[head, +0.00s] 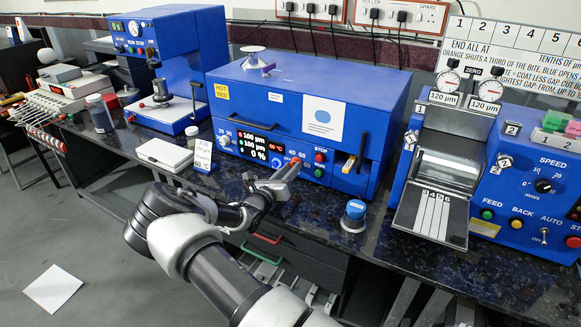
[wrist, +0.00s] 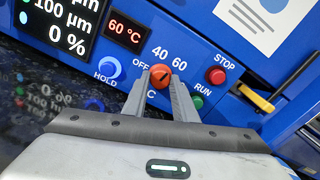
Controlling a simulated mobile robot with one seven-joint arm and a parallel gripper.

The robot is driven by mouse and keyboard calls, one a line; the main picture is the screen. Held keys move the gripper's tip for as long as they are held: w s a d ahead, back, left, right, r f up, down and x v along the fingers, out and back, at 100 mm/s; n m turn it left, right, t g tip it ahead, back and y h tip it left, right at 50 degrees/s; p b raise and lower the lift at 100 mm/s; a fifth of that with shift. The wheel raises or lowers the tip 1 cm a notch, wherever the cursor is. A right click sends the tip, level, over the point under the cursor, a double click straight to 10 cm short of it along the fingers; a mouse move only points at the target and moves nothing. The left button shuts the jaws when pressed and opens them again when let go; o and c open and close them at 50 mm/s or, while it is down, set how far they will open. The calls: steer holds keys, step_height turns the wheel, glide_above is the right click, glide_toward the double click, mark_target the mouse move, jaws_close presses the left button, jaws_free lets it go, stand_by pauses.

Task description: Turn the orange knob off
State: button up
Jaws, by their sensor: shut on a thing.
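The orange knob (wrist: 160,75) is on the front of a blue machine, with the labels OFF, 40 and 60 around its upper side. A dark mark on its face slants up to the right, toward the 60 side. My gripper (wrist: 161,93) has one finger on each side of the knob and is shut on it. In the head view my gripper (head: 286,172) reaches the front panel of the blue machine (head: 300,100), and its fingers largely hide the knob. A small red display (wrist: 125,30) reads 60 °C.
A blue HOLD knob (wrist: 109,68) sits left of the orange knob. The red STOP button (wrist: 215,75) and green RUN button (wrist: 196,102) are close on the right. A yellow-and-black handle (wrist: 256,98) is further right. A blue-lidded jar (head: 355,212) stands on the dark bench.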

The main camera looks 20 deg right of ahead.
steer(key=n+p, duration=0.1)
steer(key=n, duration=0.3)
steer(key=shift+r+n+p, duration=0.1)
steer(key=shift+n+p, duration=0.2)
steer(key=shift+n, duration=0.1)
steer(key=n+p, duration=0.1)
steer(key=n, duration=0.9)
steer(key=shift+n, duration=0.4)
steer(key=n, duration=0.4)
steer(key=shift+n, duration=0.4)
steer(key=o, duration=1)
steer(key=shift+o, duration=0.2)
steer(key=shift+p, duration=0.3)
steer(key=p+v, duration=0.1)
steer(key=v, duration=1.6)
steer(key=shift+a, duration=0.25)
